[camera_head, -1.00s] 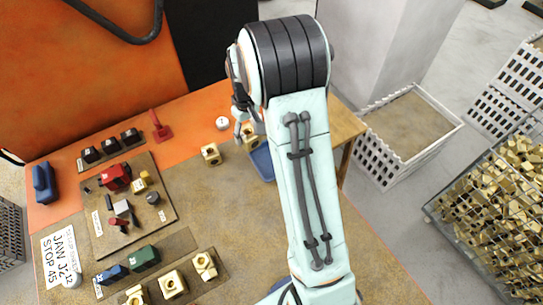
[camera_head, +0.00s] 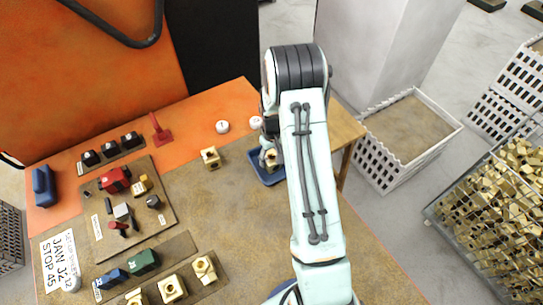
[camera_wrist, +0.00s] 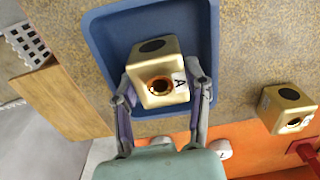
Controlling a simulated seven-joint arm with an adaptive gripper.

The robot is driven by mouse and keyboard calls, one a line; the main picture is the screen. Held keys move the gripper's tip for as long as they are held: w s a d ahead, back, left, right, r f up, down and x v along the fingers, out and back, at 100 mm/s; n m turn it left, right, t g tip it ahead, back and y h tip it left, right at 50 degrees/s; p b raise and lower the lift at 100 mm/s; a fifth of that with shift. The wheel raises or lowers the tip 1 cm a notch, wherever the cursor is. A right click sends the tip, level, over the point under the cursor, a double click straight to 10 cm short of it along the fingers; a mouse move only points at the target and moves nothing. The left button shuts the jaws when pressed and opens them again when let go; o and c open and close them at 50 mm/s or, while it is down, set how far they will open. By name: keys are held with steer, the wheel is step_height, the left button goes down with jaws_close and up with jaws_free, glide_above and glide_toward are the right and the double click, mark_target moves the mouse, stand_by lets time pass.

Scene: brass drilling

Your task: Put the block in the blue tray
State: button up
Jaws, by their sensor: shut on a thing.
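A brass block (camera_wrist: 153,62) with a dark round hole on one face, a copper-rimmed hole on another and a white label with a letter A sits between the fingers of my gripper (camera_wrist: 163,90). The gripper is shut on it. The block is over the blue tray (camera_wrist: 98,50), inside its outline in the wrist view. I cannot tell whether it touches the tray floor. In the head view the block (camera_head: 271,158) shows beside my arm, within the blue tray (camera_head: 258,171), which my arm partly hides.
Another brass block (camera_head: 210,158) stands on the bench left of the tray, also in the wrist view (camera_wrist: 287,108). White round pieces (camera_head: 222,127) lie behind. A fixture board (camera_head: 165,215) and more brass blocks (camera_head: 172,289) are at left. A white crate (camera_head: 455,128) stands off the bench at right.

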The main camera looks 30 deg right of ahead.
mark_target(271, 157)
steer(key=o, duration=1.2)
steer(key=shift+f, duration=0.1)
steer(key=shift+o, duration=0.2)
step_height(271, 157, up, 12)
steer(key=s+a+r, duration=0.4)
steer(key=a+r, duration=0.2)
steer(key=s+a+r, duration=0.1)
steer(key=s+a, duration=0.2)
steer(key=s, duration=0.3)
steer(key=s+a+r, duration=0.2)
steer(key=s+a, duration=0.2)
steer(key=s, duration=0.3)
steer(key=s+a+r+n, duration=0.1)
steer(key=s+a, duration=0.2)
steer(key=s, duration=0.4)
steer(key=shift+s+a+r+y, duration=0.2)
steer(key=shift+a+r+y, duration=0.1)
steer(key=shift+y, duration=0.1)
